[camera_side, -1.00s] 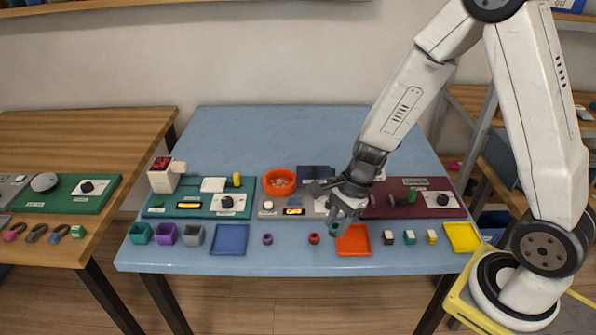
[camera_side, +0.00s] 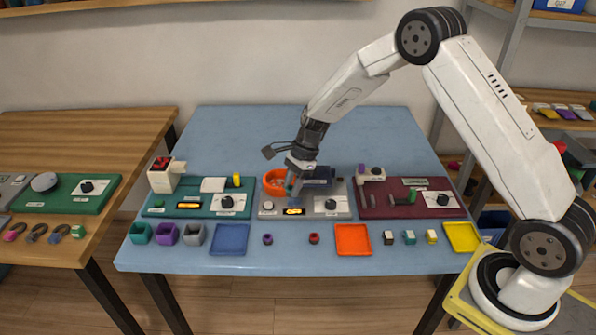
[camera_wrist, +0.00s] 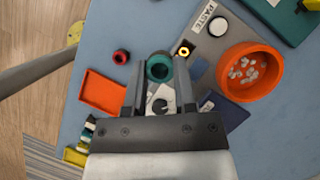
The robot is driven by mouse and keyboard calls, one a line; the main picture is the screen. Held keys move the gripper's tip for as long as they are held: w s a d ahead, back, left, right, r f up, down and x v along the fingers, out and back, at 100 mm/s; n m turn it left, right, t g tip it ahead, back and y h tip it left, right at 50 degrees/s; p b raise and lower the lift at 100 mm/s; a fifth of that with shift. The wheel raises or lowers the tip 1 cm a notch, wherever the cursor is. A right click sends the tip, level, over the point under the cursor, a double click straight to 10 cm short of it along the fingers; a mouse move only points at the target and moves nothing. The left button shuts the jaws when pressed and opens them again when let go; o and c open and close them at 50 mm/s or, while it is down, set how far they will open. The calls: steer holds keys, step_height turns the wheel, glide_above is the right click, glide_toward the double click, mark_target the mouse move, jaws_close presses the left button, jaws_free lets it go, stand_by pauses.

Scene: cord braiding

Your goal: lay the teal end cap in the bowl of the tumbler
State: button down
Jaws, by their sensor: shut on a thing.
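The teal end cap (camera_wrist: 158,69) is a short hollow ring, seen end-on between my fingertips in the wrist view. My gripper (camera_wrist: 159,76) is shut on it, one finger on each side. In the side view my gripper (camera_side: 292,194) hangs over the grey panel, in front of and just right of the orange bowl (camera_side: 268,187), partly hiding it; the cap is hard to make out there. In the wrist view the orange bowl (camera_wrist: 276,85) is right of the cap and apart from it, with several pale chips inside.
A grey panel (camera_side: 343,211) with a knob and a small lit display lies under my gripper. A dark blue block (camera_side: 321,175) stands right of the bowl. Teal (camera_side: 170,210) and maroon (camera_side: 385,208) panels flank it. A red ring (camera_side: 314,239) and an orange tray (camera_side: 353,240) lie in front.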

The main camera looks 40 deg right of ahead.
glide_above(282, 185)
steer(key=s+a, duration=0.2)
steer(key=f, duration=0.2)
steer(key=shift+w+f, duration=0.2)
steer(key=shift+f, duration=0.2)
steer(key=shift+w+d+f, duration=0.25)
steer(key=shift+w+d, duration=0.2)
steer(key=shift+d, duration=0.05)
steer(key=shift+w+d+f, duration=0.2)
steer(key=shift+w+d, duration=0.2)
steer(key=shift+d, duration=0.05)
steer(key=shift+f, duration=0.2)
steer(key=shift+f, duration=2.5)
steer(key=shift+f, duration=0.35)
steer(key=shift+c, duration=1.7)
jaws_free()
steer(key=shift+r, duration=0.25)
